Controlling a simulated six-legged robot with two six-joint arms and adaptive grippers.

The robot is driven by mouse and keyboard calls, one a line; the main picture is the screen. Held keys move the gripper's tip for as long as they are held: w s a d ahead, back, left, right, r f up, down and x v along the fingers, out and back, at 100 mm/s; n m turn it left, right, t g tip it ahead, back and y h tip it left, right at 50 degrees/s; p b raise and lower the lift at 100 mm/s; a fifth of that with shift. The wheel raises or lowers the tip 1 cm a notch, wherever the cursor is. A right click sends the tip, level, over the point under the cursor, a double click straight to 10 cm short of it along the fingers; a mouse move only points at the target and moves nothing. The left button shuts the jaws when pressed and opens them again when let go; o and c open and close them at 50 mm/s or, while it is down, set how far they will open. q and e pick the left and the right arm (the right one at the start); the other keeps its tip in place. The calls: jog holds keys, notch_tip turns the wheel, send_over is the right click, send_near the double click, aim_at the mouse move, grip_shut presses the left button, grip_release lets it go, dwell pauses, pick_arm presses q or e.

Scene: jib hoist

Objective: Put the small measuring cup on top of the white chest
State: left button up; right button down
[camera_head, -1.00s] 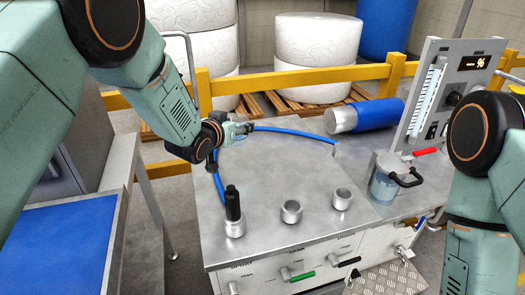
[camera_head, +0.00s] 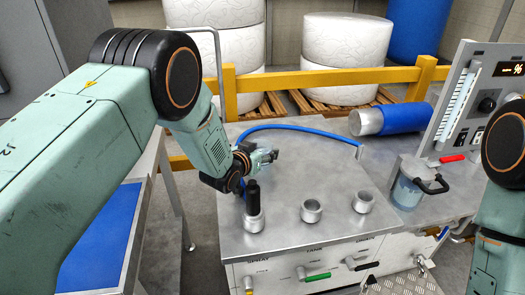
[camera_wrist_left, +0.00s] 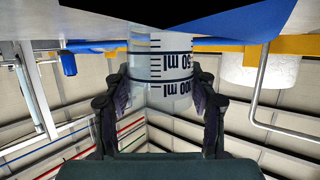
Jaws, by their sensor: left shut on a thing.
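The small measuring cup (camera_wrist_left: 168,72) is clear, with black marks reading 50 ml and 100 ml that appear upside down in the left wrist view. My left gripper (camera_wrist_left: 160,100) is shut on it, one finger on each side. In the head view the left gripper (camera_head: 265,156) is above the metal-topped unit, behind the black-handled lever; the cup is hardly discernible there. I cannot clearly identify a white chest; the metal-topped unit (camera_head: 335,165) has a pale front with levers. My right gripper is out of view; only its arm shows at the right edge.
A black-handled lever (camera_head: 253,205) and two metal sockets (camera_head: 311,211) stand on the unit's top. A blue hose (camera_head: 300,127) curves behind. A jug (camera_head: 406,192) and gauge panel (camera_head: 470,100) are at right. A blue-topped table (camera_head: 100,250) is at left. A yellow rail (camera_head: 340,77) runs behind.

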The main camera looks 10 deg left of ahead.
pick_arm(q)
jog(key=shift+w+a+f, duration=0.2)
jog(key=shift+w, duration=0.05)
jog(key=o, duration=1.3)
jog(key=shift+s+d+r, duration=0.15)
jog(key=shift+s, duration=0.05)
jog(key=shift+o, duration=0.2)
jog(key=shift+w, duration=0.15)
jog(key=v, duration=1.2)
jog(key=shift+p, duration=0.3)
